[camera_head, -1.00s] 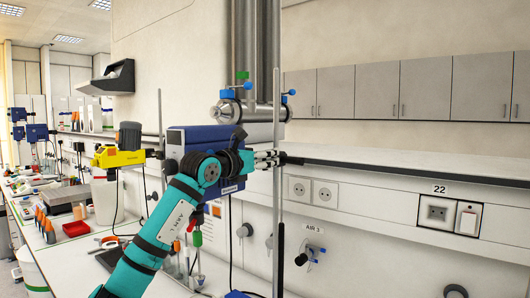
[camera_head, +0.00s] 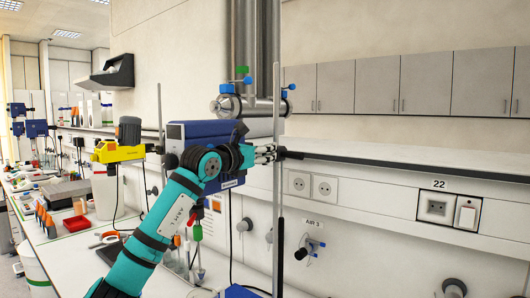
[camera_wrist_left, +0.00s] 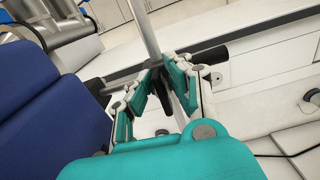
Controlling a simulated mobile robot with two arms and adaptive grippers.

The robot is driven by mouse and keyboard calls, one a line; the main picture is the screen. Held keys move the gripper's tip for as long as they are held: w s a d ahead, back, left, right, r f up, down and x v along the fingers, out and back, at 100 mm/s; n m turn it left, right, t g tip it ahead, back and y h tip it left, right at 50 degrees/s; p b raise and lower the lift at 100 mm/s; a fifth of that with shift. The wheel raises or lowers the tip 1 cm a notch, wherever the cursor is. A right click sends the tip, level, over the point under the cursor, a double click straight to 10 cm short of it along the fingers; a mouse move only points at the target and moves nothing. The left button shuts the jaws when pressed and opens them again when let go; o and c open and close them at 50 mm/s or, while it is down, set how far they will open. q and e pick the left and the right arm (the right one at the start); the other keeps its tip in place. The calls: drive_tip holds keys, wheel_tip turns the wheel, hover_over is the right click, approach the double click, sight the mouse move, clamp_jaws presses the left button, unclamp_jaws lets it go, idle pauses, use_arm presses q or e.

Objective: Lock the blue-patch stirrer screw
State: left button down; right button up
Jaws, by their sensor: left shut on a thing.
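The blue stirrer (camera_head: 180,131) is a blue box beside an upright metal rod (camera_head: 278,215). It fills the left of the left wrist view (camera_wrist_left: 40,105). My left gripper (camera_head: 274,154) reaches past the box to the rod at the dark clamp. In the left wrist view its fingers (camera_wrist_left: 168,88) are closed in around a dark screw piece (camera_wrist_left: 160,92) at the clamp, beside the rod. The fingers partly hide the screw, and its turn position cannot be told. I cannot make out a blue patch. My right gripper is not in view.
A yellow device (camera_head: 118,153) stands left of the stirrer, with a red tray (camera_head: 76,224) and bottles along the bench. Metal pipes with coloured valves (camera_head: 242,72) are behind. A wall ledge with sockets (camera_head: 312,187) runs to the right.

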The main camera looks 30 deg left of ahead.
use_arm(q)
drive_tip(key=shift+d+f+m, duration=0.2)
drive_tip(key=shift+m, duration=2.65)
drive_tip(key=shift+d+f+m, duration=0.15)
drive_tip(key=shift+f+m, duration=0.05)
drive_tip(key=shift+m, duration=2.7)
drive_tip(key=shift+d+f+m, duration=0.2)
drive_tip(key=shift+m, duration=2.65)
drive_tip(key=c, duration=1.4)
unclamp_jaws()
drive_tip(key=shift+s, duration=0.1)
